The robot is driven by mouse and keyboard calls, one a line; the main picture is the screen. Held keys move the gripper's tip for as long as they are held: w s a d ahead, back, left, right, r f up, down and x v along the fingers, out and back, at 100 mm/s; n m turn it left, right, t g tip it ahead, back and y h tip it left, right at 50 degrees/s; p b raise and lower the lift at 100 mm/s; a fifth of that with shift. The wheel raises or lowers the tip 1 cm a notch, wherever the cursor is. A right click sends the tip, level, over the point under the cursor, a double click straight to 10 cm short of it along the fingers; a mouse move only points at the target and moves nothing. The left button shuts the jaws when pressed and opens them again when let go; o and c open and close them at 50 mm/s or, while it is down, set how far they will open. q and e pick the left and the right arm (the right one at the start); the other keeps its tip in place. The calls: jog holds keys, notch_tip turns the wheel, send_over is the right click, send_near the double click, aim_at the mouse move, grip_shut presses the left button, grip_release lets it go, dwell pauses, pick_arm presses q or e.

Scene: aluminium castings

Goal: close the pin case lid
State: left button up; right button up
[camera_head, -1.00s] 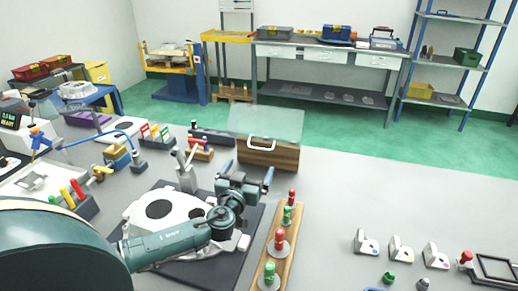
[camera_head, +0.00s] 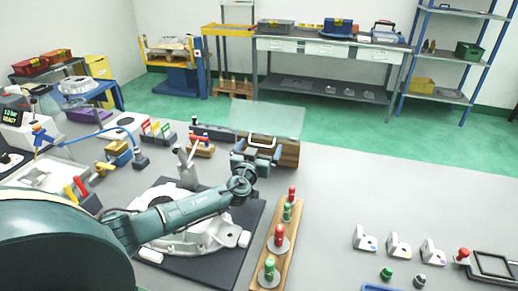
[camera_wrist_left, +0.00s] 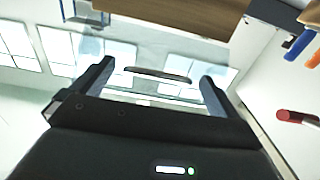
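The pin case (camera_head: 288,153) is a wooden box at the back of the grey table. My left gripper (camera_head: 256,153) is in front of the case, just by the handle, and hides part of the box. In the left wrist view its fingers (camera_wrist_left: 157,78) are spread, with the handle (camera_wrist_left: 158,75) showing between them and apart from both. The wooden case (camera_wrist_left: 180,14) is at the top there. My right gripper is not in view.
A wooden strip with red and green pins (camera_head: 279,240) lies to the right of my left arm. A white casting (camera_head: 190,232) rests on a dark mat under the arm. A toggle clamp (camera_head: 187,168) stands left of the gripper. The table right of the case is clear.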

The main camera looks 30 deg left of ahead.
pick_arm(q)
jog(key=c, duration=1.2)
jog(key=shift+c, duration=0.3)
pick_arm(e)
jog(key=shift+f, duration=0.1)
pick_arm(q)
jog(key=shift+w+a+r+b, duration=0.1)
jog(key=shift+r+b, duration=0.25)
jog(key=shift+r, duration=0.05)
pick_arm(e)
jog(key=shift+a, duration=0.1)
